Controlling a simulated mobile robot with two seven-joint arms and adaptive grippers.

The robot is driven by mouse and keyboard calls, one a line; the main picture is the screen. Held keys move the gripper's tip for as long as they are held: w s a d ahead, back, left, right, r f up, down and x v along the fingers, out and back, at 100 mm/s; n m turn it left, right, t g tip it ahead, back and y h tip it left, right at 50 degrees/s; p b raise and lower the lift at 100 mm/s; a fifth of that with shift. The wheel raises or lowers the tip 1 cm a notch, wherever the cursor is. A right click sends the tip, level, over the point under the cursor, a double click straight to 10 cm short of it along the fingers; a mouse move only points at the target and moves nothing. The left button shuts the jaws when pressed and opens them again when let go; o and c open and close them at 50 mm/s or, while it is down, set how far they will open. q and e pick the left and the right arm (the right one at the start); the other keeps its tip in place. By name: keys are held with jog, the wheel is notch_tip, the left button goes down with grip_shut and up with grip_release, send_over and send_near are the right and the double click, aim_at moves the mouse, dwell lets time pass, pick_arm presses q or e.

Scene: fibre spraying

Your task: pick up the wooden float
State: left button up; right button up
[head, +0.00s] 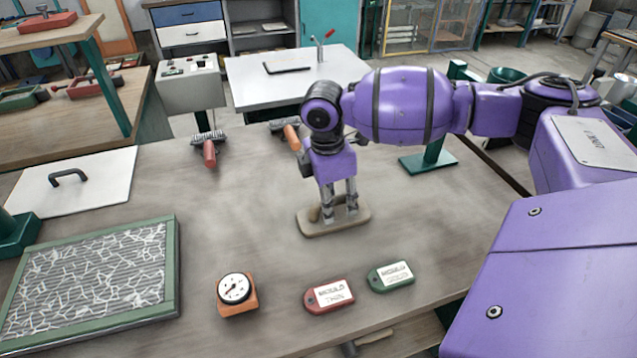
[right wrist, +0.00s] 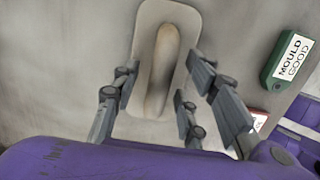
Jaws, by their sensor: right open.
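The wooden float (head: 318,230) lies flat on the table, a pale board with rounded corners and a raised handle. In the right wrist view the float (right wrist: 187,17) shows with its long handle (right wrist: 162,70) running between my fingers. My right gripper (head: 341,212) points down over the float, with its fingertips close around the handle. In the right wrist view the open fingers of my right gripper (right wrist: 165,85) stand on either side of the handle, with gaps visible. I cannot tell whether the fingertips touch the board. My left gripper is not in view.
A red tag (head: 330,295), a green tag (head: 391,276) and a gauge (head: 236,290) lie in front. A green-framed mesh panel (head: 95,280) and a white board with handle (head: 100,190) are at left. Two rollers (head: 209,150) lie behind. A green stand (head: 428,162) is at right.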

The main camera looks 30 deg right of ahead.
grip_shut()
